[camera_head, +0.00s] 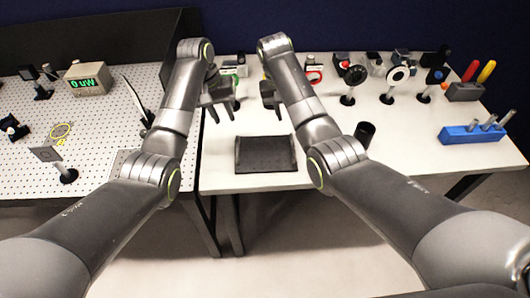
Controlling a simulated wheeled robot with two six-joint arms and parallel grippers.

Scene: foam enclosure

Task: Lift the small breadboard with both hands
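The small breadboard (266,154) is a dark flat plate with raised side edges. It lies on the white table near its front edge, between my two arms. My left gripper (222,116) is above the table, behind and left of the breadboard, with its fingers spread and nothing between them. My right gripper (272,108) is behind the breadboard, close to the right of my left gripper. Its fingers are partly hidden by its own arm, and its opening is hard to make out. Neither gripper touches the breadboard.
A perforated optical table (100,115) with a power meter (87,79) and mounts stands at left. Mounted optics (397,75) line the white table's back. A blue holder (472,133) and screwdriver stand (465,91) are at right. A black cylinder (364,133) stands beside my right arm.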

